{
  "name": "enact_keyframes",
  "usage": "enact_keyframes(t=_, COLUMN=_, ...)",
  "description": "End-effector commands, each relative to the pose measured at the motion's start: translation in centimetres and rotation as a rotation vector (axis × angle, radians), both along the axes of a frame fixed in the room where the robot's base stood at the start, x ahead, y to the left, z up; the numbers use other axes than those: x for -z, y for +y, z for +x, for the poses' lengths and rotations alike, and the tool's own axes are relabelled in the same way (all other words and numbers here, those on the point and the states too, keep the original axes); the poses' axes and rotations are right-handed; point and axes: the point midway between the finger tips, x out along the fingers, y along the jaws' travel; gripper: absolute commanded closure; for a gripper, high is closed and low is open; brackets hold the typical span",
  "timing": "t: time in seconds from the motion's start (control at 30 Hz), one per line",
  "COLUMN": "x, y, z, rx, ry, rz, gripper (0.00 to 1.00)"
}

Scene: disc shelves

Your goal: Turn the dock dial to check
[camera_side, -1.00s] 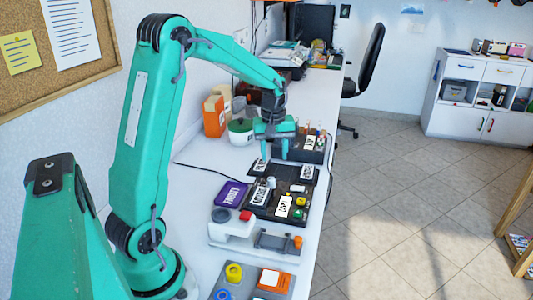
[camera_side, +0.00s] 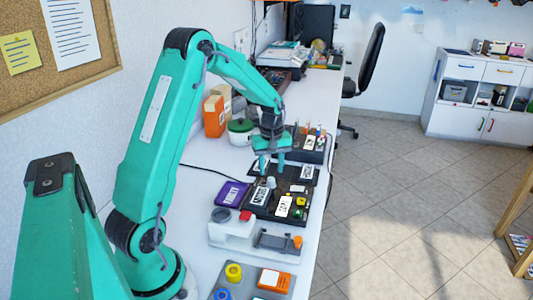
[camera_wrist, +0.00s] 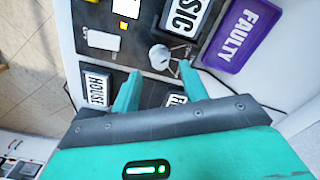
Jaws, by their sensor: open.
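The dark dock (camera_side: 262,211) lies on the white bench, and its dial (camera_side: 272,183) is a small pale knob near its middle. In the wrist view the dial (camera_wrist: 159,55) is a round whitish knob with thin pale lines beside it on the dark panel. My gripper (camera_side: 272,165) is open and points down over the back part of the dock, just behind the dial in the side view. In the wrist view my gripper (camera_wrist: 160,72) has its two fingertips apart, to the left and right of the dial, with nothing between them. I cannot tell their height above the panel.
A purple tray marked FAULTY (camera_side: 232,193) lies beside the dock. Labelled cases, including HOUSE (camera_wrist: 97,85), sit around the dial. A white device with a red button (camera_side: 245,216) stands in front. An orange box (camera_side: 214,116) and a green-lidded tub (camera_side: 241,131) stand behind.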

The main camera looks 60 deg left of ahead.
Motion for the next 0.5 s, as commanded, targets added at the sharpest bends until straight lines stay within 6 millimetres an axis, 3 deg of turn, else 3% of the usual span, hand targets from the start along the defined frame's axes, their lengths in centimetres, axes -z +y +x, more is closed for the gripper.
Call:
enact_keyframes(t=0.3, x=3.5, y=0.0, z=0.0, rx=0.000, ry=0.001, rz=-0.001, gripper=0.56)
enact_keyframes(t=0.5, x=4.3, y=0.0, z=0.0, rx=0.000, ry=0.000, rz=0.000, gripper=0.56)
